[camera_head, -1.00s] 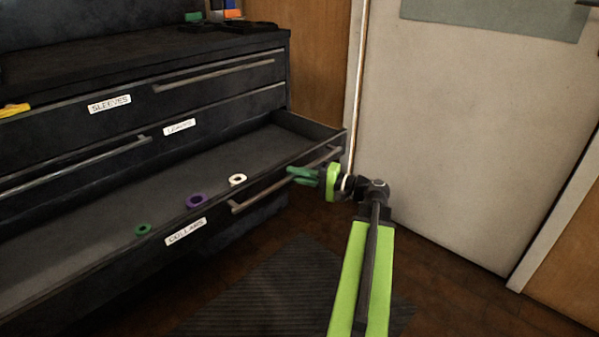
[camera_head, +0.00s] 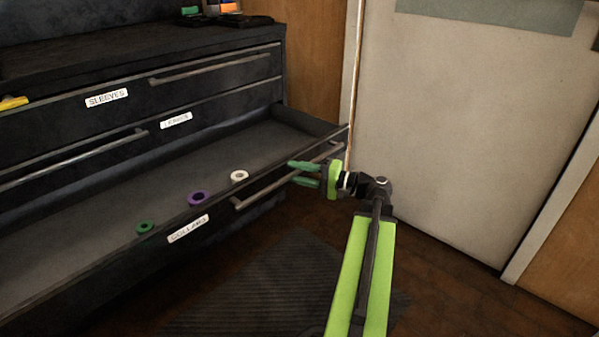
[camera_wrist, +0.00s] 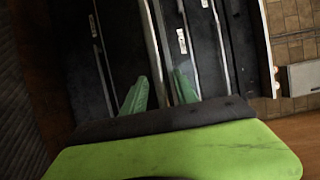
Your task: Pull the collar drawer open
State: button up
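The collar drawer (camera_head: 95,268), a dark drawer with a COLLARS label (camera_head: 188,228), is the lowest one in view and stands pulled out, its inside showing. A green ring (camera_head: 145,228), a purple ring (camera_head: 199,198) and a white ring (camera_head: 239,176) lie in it near the front. Its bar handle (camera_head: 262,190) runs along the front. My gripper (camera_head: 294,173) is at the right part of this handle, its two green fingers apart. In the wrist view my gripper (camera_wrist: 160,88) also shows its fingers spread. I cannot tell whether they still touch the handle.
The SLEEVES drawer (camera_head: 60,112) and the drawer below it (camera_head: 215,112) are shut. Several small items lie on the cabinet top (camera_head: 130,48). A pale door (camera_head: 455,130) stands behind my arm. A ribbed dark mat (camera_head: 270,285) lies on the floor before the cabinet.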

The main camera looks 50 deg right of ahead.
jog(key=shift+d, duration=0.1)
jog(key=shift+s, duration=0.1)
jog(key=v, duration=1.7)
jog(key=shift+s, duration=0.15)
